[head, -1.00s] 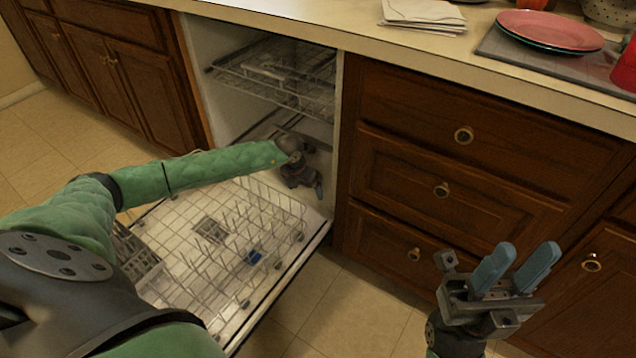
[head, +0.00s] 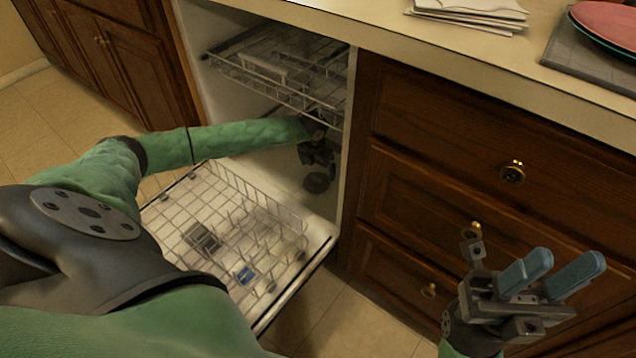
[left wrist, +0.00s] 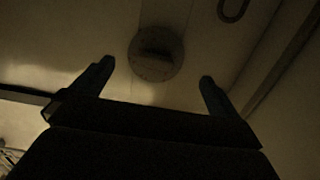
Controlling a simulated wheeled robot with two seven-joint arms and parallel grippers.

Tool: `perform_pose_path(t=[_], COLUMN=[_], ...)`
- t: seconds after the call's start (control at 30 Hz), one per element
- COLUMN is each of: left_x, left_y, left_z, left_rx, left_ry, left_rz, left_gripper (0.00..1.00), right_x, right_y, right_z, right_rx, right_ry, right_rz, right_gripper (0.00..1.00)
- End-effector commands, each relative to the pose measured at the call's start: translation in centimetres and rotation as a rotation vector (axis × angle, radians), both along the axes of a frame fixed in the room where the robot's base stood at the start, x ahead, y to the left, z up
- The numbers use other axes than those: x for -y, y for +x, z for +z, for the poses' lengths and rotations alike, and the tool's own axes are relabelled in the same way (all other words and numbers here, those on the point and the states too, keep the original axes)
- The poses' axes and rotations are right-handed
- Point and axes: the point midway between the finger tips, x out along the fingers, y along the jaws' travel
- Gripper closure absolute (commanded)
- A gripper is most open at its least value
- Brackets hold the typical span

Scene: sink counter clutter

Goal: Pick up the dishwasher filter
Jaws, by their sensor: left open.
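The dishwasher filter (head: 317,183) is a dark round piece low inside the open dishwasher, seen just below my left gripper. The left wrist view shows it as a round disc with a raised middle (left wrist: 156,53), set in the dim tub floor. My left gripper (head: 319,163) is inside the tub above the filter, its fingertips hard to make out in the head view. In the left wrist view its two fingers (left wrist: 153,79) are apart with nothing between them, and the filter lies beyond the gap. My right gripper (head: 556,272) is open and empty in front of the drawers.
The lower rack (head: 215,175) rests on the lowered dishwasher door, below my left forearm. The upper rack (head: 270,62) hangs inside, close above my left gripper. The tub's right wall (head: 347,150) is close to the gripper. Wooden drawers (head: 450,130) stand to the right.

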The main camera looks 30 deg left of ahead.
Motion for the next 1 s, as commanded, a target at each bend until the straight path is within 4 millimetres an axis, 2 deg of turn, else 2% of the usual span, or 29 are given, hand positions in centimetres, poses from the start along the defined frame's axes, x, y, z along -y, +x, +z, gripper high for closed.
perform_pose_path(t=[0.03,0.23,0.53,0.8,0.83,1.0], left_x=[0.0,-0.1,-0.5,-0.5,-0.5,-0.5], left_y=[0.0,0.1,0.2,0.3,0.3,0.3], left_z=[-0.7,-2.0,-5.8,-6.1,-6.1,-6.1], left_rx=[0.000,-0.001,-0.001,0.000,0.000,0.000], left_ry=[-0.001,0.000,0.000,0.000,0.000,0.000], left_rz=[0.000,0.001,0.001,0.000,0.000,0.000], left_gripper=[0.00,0.00,0.00,0.00,0.02,0.35], right_x=[0.0,-0.2,-0.6,-0.7,-0.7,-0.6], right_y=[0.0,0.1,0.2,0.2,0.2,0.2], right_z=[-0.3,-0.9,-2.7,-2.7,-2.7,-2.7], right_rx=[-0.001,-0.004,-0.012,-0.017,-0.017,-0.017], right_ry=[-0.003,-0.011,-0.041,-0.046,-0.046,-0.044], right_rz=[-0.001,-0.003,-0.014,-0.016,-0.016,-0.016], right_gripper=[0.64,0.64,0.64,0.64,0.64,0.64])
